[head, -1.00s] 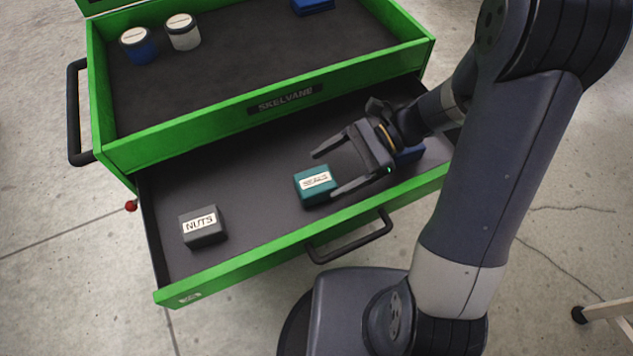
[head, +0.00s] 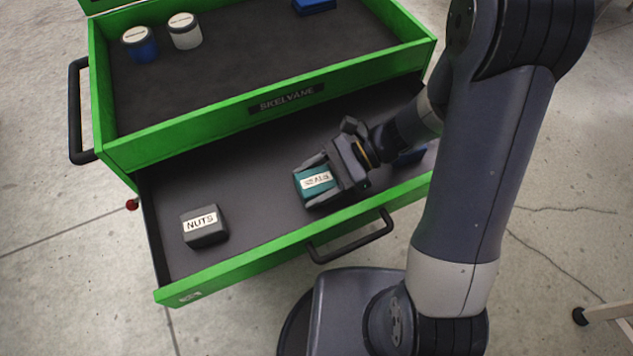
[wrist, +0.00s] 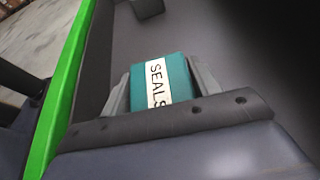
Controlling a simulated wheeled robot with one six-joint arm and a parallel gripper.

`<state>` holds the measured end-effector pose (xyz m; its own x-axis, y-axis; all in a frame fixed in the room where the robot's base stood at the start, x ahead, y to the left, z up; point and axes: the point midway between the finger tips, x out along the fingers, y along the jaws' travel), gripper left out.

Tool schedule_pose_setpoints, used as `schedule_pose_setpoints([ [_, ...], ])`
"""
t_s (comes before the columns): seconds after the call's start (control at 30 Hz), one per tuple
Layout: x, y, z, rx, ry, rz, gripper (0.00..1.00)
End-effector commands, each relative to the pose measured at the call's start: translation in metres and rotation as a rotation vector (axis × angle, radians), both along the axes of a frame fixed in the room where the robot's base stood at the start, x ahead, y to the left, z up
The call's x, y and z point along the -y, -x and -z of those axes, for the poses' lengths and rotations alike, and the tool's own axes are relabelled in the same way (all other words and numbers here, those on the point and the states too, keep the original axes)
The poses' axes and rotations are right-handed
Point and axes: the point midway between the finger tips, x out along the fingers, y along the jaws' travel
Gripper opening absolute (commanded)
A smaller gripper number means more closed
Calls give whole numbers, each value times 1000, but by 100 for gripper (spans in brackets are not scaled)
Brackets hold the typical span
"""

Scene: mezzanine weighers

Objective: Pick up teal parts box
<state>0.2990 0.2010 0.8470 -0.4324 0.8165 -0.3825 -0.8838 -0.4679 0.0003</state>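The teal parts box (head: 313,181) has a white "SEALS" label and sits in the open lower drawer, near its middle. It also shows in the wrist view (wrist: 176,75), upright between the two fingers. My gripper (head: 308,184) reaches in from the right, with one finger along each side of the box. The box appears to be still on the drawer floor. The palm hides its near end.
A dark grey "NUTS" box (head: 205,226) stands left in the drawer (head: 255,215). A blue item (head: 408,157) lies behind my gripper. The green upper tray (head: 230,119) overhangs the drawer's back and holds a blue jar (head: 139,45), a white jar (head: 184,32) and a blue box (head: 314,6).

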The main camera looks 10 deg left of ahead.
Motion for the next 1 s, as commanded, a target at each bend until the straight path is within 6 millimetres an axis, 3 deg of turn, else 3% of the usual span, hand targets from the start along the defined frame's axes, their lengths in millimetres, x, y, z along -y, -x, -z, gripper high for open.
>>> schedule_pose_setpoints([
  [0.37, 0, 0, 0, 0, 0, 0, 28],
  [0.63, 0, 0, -3, 2, -1, 0, 28],
  [0.77, 0, -1, -17, 5, 0, 0, 28],
  [1.0, 0, -1, -61, 8, -1, -1, 28],
])
